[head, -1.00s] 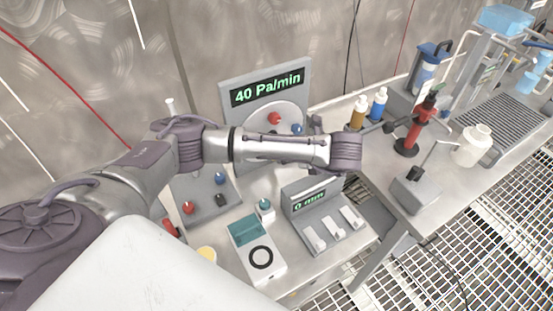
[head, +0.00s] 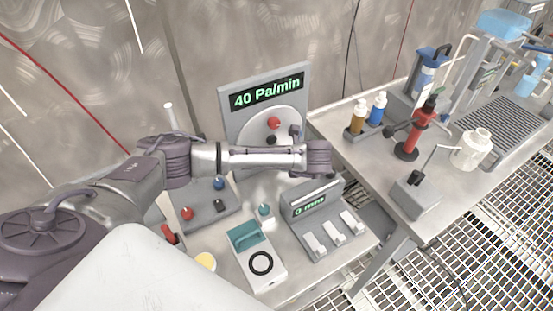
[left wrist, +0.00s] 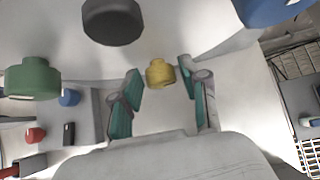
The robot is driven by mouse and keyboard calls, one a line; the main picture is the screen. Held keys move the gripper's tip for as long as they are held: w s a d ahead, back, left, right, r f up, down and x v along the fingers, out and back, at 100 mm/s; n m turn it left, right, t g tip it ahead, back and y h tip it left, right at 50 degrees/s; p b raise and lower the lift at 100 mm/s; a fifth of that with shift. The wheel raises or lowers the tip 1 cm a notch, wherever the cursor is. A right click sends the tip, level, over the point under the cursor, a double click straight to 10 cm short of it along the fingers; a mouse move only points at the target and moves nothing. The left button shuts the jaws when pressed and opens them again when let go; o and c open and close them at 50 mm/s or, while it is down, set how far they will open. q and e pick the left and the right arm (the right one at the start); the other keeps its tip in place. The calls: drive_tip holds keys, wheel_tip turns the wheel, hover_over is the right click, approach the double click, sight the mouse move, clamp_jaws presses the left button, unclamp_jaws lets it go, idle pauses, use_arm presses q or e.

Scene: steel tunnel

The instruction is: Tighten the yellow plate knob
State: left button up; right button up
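The yellow knob (left wrist: 160,73) shows in the left wrist view on the pale round plate, between and just beyond the fingertips of my left gripper (left wrist: 160,78). The teal fingers are open, one on each side, with visible gaps to the knob. In the head view my left arm crosses in front of the round plate (head: 262,122) and hides the yellow knob. A red knob (head: 274,122) sits on the plate under a display (head: 267,92) reading 40 Pa/min. My right gripper is not in view.
Near the fingers in the left wrist view are a black knob (left wrist: 112,20), a green knob (left wrist: 32,78) and a blue knob (left wrist: 270,10). Bottles (head: 359,115) stand at right.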

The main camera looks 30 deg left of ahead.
use_arm(q)
clamp_jaws()
drive_tip(key=g+b, duration=0.1)
drive_tip(key=b, duration=0.1)
drive_tip(key=f+m+y+b, duration=0.1)
drive_tip(key=b, duration=0.1)
drive_tip(key=shift+w+d+g, duration=0.15)
drive_tip(key=shift+w+g, duration=0.15)
drive_tip(key=shift+g, duration=0.1)
drive_tip(key=shift+r+m+g+y+b, duration=0.2)
drive_tip(key=shift+m+g+y+b, duration=0.2)
drive_tip(key=shift+y, duration=0.1)
drive_tip(key=shift+d+r+p, duration=0.1)
drive_tip(key=shift+r+p, duration=0.25)
drive_tip(key=shift+p, duration=0.2)
drive_tip(key=shift+m+g+y, duration=0.3)
drive_tip(key=shift+f, duration=0.15)
